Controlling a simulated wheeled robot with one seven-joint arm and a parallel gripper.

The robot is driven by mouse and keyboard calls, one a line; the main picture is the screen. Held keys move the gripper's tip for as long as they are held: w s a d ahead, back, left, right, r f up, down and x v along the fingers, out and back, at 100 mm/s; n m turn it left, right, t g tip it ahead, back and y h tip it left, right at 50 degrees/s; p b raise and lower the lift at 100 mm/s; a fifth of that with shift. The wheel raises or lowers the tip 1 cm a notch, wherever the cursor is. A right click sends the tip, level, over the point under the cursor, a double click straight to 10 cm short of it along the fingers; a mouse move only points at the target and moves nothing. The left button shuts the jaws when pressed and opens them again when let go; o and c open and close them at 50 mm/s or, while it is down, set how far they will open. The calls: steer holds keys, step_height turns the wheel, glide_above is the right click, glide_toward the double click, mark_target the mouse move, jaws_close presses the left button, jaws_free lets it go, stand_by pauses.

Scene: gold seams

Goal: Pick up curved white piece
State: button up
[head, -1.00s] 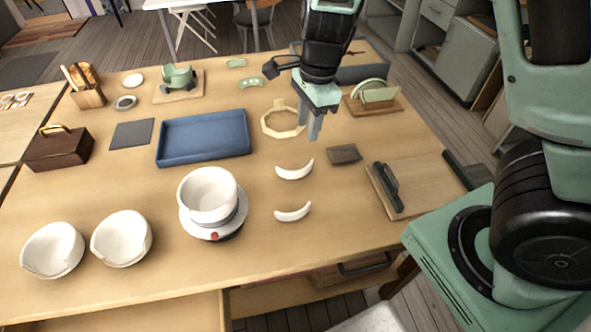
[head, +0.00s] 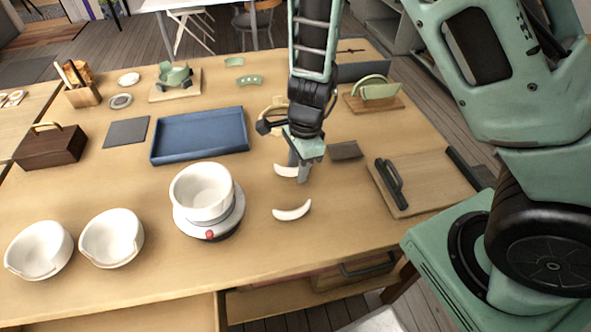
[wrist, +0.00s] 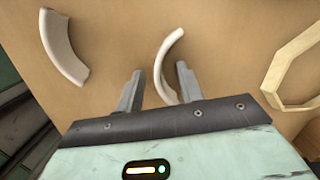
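Two curved white pieces lie on the wooden table. The farther one (head: 284,170) is partly hidden behind my gripper in the head view, and the nearer one (head: 292,212) lies clear of it. My gripper (head: 298,174) points down over the farther piece and is open. In the wrist view, the fingers of my gripper (wrist: 160,86) stand apart with the end of that piece (wrist: 161,70) showing between them. I cannot tell how high the fingertips are above the table. The nearer piece (wrist: 62,46) shows at the upper left of the wrist view.
A white bowl (head: 202,192) on a round stand is left of the pieces, with two notched white bowls (head: 110,238) farther left. A blue tray (head: 200,152), a wooden octagonal ring (wrist: 290,70), a dark slab (head: 346,150) and a board with a black handle (head: 425,180) lie around.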

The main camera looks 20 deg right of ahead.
jaws_close()
stand_by(0.3)
